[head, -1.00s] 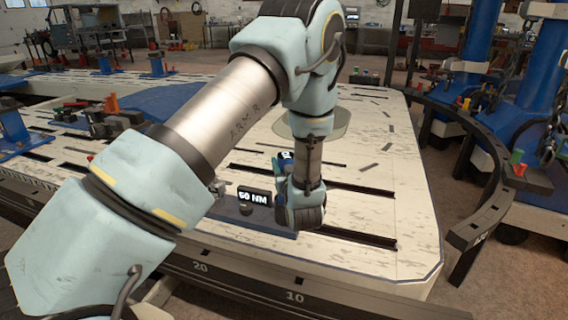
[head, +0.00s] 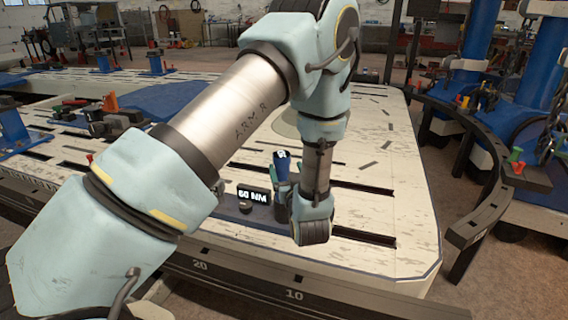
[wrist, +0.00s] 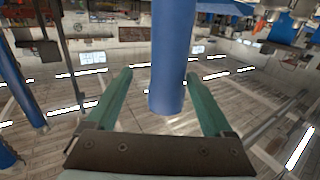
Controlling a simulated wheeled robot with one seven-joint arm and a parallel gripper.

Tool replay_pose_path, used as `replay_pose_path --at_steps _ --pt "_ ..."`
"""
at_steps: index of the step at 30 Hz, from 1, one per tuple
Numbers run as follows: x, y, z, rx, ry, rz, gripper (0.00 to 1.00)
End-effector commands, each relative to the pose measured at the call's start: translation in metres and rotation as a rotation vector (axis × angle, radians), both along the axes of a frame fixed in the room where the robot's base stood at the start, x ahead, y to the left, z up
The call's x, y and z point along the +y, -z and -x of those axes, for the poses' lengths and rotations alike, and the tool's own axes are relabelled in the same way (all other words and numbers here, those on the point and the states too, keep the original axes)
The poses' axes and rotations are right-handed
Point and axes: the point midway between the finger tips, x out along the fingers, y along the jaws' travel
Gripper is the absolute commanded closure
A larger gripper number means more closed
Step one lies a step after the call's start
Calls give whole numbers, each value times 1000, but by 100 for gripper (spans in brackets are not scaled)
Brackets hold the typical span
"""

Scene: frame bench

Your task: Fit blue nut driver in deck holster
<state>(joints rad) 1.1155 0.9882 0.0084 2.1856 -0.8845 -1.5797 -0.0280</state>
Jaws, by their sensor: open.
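The blue nut driver (head: 282,165) stands upright near the middle of the head view, with a pale mark on its top. In the wrist view, which looks upside down, a thick blue cylinder (wrist: 174,55), apparently its handle, shows between and beyond my fingers. My gripper (wrist: 158,74) is open, with two green fingers spread. A gap shows on the cylinder's left; its right side comes close to the other finger in the picture. A dark upright body (head: 281,206), perhaps the deck holster, is below the driver, beside my wrist. How the driver sits in it is hidden.
A small black "60 NM" display (head: 253,195) stands just left of the driver on a blue strip. The slotted pale deck (head: 380,215) is mostly clear to the right. A dark curved rail (head: 490,185) and blue towers stand farther right. Clamps and tools (head: 108,118) lie at the left.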

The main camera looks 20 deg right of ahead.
Motion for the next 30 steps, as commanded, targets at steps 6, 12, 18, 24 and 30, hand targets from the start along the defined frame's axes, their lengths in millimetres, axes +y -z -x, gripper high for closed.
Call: replay_pose_path --at_steps 6,12,18,24,30 --pt "9 0 40 1 3 -1 14" --pt "13 -1 57 0 1 -1 14" --pt "14 -1 59 -1 0 0 14" --pt "14 -1 59 -1 0 0 14" --pt "14 -1 59 -1 0 0 14"
